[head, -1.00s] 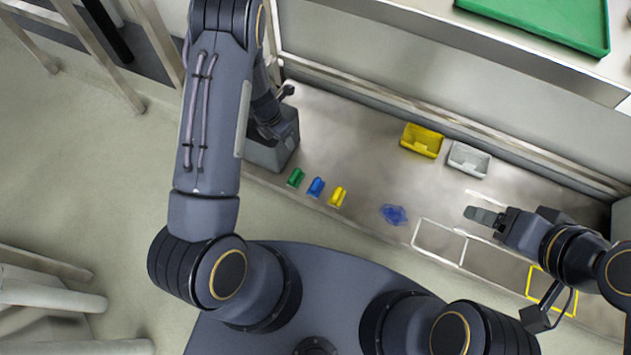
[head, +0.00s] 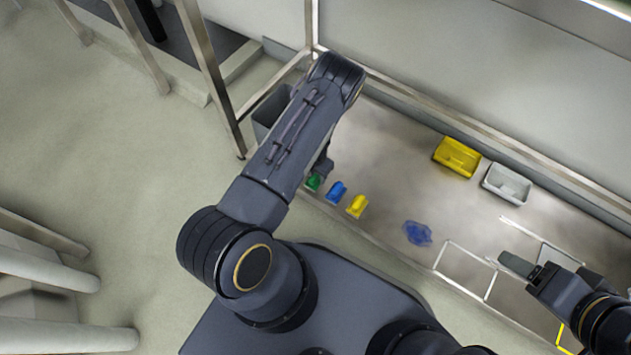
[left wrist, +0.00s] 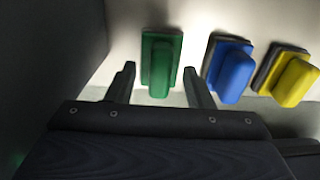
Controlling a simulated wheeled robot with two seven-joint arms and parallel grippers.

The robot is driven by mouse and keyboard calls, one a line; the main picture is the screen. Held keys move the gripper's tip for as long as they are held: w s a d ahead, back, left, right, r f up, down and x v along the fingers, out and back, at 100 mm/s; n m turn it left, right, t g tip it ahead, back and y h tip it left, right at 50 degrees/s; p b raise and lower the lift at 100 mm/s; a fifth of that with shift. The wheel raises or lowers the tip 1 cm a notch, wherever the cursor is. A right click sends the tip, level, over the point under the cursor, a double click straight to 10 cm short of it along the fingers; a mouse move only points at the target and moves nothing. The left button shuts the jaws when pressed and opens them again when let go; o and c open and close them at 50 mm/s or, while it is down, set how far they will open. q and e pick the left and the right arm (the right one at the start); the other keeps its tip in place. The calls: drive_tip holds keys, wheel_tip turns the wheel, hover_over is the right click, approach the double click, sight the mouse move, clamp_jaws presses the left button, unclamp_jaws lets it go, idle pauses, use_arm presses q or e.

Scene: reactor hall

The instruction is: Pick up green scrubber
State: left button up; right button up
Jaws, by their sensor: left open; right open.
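The green scrubber (head: 313,182) lies on the bench near its front left edge, partly hidden by my left arm in the head view. In the left wrist view the green scrubber (left wrist: 160,62) shows whole, between and just beyond the two fingertips of my open, empty left gripper (left wrist: 162,85). I cannot tell whether the fingers touch it. In the head view the left gripper (head: 322,168) is mostly hidden beneath my arm. My right gripper (head: 515,264) is open and empty over the right part of the bench.
A blue scrubber (head: 337,191) and a yellow scrubber (head: 357,206) lie to the right of the green one. A blue crumpled cloth (head: 417,233) is further right. A yellow bin (head: 457,157) and a white bin (head: 507,185) stand at the back. A grey bin (head: 268,118) stands at the left end.

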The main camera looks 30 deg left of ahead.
use_arm(q)
drive_tip(key=shift+f, duration=0.65)
drive_tip(key=shift+r, duration=0.1)
drive_tip(key=shift+c, duration=0.5)
clamp_jaws()
